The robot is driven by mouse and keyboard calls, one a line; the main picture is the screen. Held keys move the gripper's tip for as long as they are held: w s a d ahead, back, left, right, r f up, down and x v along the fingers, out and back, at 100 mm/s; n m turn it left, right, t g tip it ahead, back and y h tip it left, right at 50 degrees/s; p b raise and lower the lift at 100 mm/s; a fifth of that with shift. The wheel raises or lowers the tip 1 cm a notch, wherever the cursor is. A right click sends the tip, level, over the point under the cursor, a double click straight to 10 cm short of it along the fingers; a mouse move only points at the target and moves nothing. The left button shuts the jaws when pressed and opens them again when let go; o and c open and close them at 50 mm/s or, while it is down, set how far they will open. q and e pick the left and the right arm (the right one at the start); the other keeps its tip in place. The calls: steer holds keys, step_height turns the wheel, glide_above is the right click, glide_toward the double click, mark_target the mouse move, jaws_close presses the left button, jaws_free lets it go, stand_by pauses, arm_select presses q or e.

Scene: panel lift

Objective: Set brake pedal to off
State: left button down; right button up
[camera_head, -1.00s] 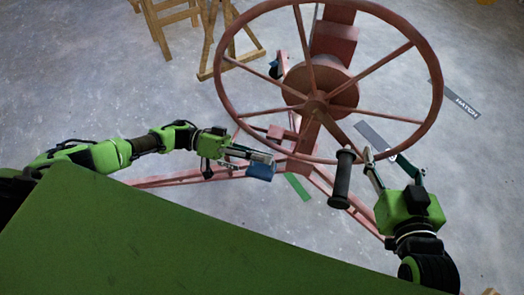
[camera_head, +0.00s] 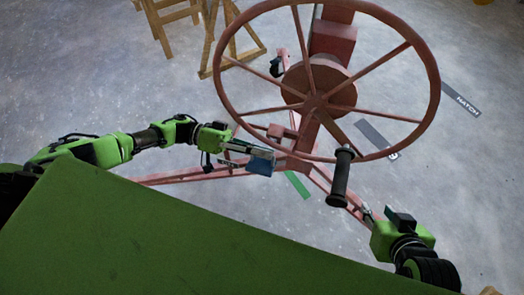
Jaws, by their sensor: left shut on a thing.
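The brake pedal, a blue block (camera_head: 262,162), shows low at the left side of the red panel lift, below the large wheel (camera_head: 226,113). My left gripper (camera_head: 250,152) reaches in from the left and is shut on the blue pedal, covering part of it. My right gripper (camera_head: 371,214) is at the lower right, below and apart from the wheel's black handle (camera_head: 340,178). Its fingers are small and partly hidden, so I cannot tell if they are open or shut.
The lift's red legs (camera_head: 190,175) spread along the grey floor. A green floor strip (camera_head: 297,185) lies near the lift's base, and dark labelled strips (camera_head: 461,99) lie to the right. Wooden trestles (camera_head: 205,45) stand at the back left. Open floor is at the right.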

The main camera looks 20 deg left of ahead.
arm_select(q)
steer(key=c, duration=2.2)
jaws_free()
steer(key=shift+w+d+r, duration=0.1)
steer(key=shift+w+d, duration=0.1)
steer(key=shift+w, duration=0.05)
steer(key=shift+s+a, duration=0.1)
steer(key=shift+a, duration=0.05)
steer(key=a, duration=1.1)
steer(key=shift+s+a, duration=0.2)
steer(key=shift+a, duration=0.2)
